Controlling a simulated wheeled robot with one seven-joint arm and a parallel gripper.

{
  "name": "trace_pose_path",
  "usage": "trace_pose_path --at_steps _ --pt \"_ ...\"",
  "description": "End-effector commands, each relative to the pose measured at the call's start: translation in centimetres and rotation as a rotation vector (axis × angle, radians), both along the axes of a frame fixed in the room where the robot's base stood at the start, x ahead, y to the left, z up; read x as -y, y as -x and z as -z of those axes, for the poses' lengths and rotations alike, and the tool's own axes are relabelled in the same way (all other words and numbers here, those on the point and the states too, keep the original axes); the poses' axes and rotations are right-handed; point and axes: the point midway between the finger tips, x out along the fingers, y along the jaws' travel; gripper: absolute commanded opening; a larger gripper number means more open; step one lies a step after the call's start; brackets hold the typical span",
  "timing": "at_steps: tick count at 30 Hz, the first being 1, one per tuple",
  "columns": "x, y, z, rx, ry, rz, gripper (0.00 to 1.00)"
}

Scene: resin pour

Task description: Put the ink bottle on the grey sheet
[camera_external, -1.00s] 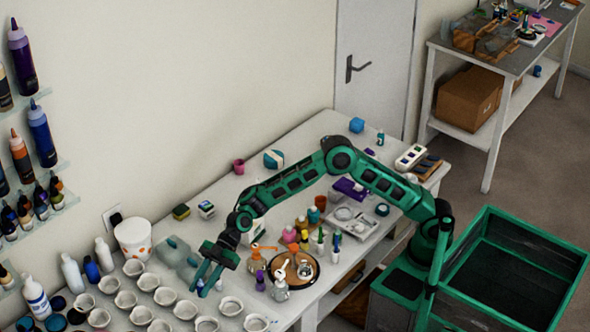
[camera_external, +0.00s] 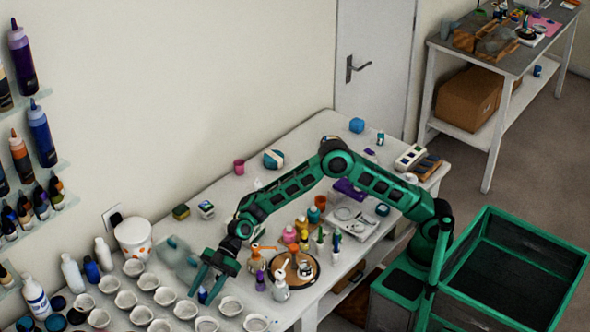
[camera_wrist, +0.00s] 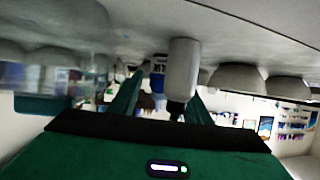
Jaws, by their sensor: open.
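My gripper (camera_external: 207,287) is low over the front of the table, among the pale cups. Its green fingers also show, spread apart, in the wrist view (camera_wrist: 160,104). A small dark-blue bottle (camera_external: 202,296), likely the ink bottle, stands at the fingertips, partly hidden by them. I cannot tell whether these are one bottle. Nothing is visibly clamped. I cannot clearly pick out the grey sheet.
Several pale cups (camera_external: 165,297) crowd the table's front left. A round wooden tray (camera_external: 312,274) with small bottles stands right of my gripper. A white bucket (camera_external: 133,238) and white bottles (camera_external: 72,272) stand near the wall. Some bare table lies at the back.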

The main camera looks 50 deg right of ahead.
Motion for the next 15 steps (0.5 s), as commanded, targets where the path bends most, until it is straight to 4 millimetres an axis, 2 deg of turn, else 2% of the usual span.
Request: trace_pose_path --at_steps 5,11,12,15 --pt "0.8 -0.2 -0.7 0.001 0.000 0.002 0.44" --pt "4.1 -0.9 -2.1 0.001 0.000 0.004 0.44" --pt "4.9 -0.9 -2.5 0.001 -0.001 0.003 0.44" --pt "4.6 -0.8 -4.7 0.004 -0.004 -0.001 0.44"
